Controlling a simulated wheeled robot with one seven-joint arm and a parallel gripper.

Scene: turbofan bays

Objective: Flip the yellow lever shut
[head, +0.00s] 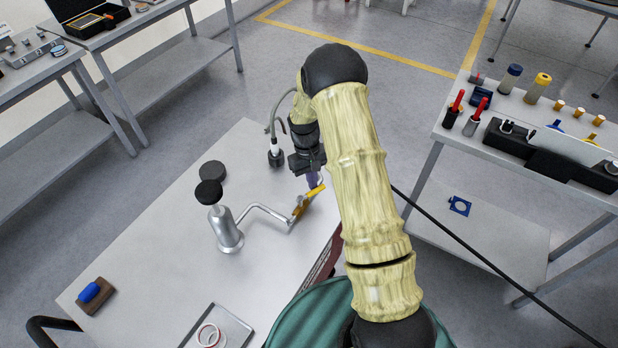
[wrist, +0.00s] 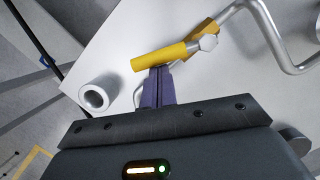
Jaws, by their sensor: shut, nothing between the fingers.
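The yellow lever (head: 315,191) sits at the right end of a bent metal pipe (head: 265,209) on the white table. In the wrist view the yellow lever (wrist: 160,57) lies slanted across, with its right end at a hex-shaped metal fitting (wrist: 208,42). My gripper (head: 313,181) is just above the lever in the head view. In the wrist view its purple fingers (wrist: 158,82) are together and empty. Their tips are at the lever's near side; I cannot tell whether they touch it. A second yellow part (wrist: 178,19) shows beyond the lever.
A black disc (head: 212,172), a brush-like block (head: 95,293) and a tray (head: 228,322) lie nearby. A grey hose fitting (head: 275,152) stands behind my gripper.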

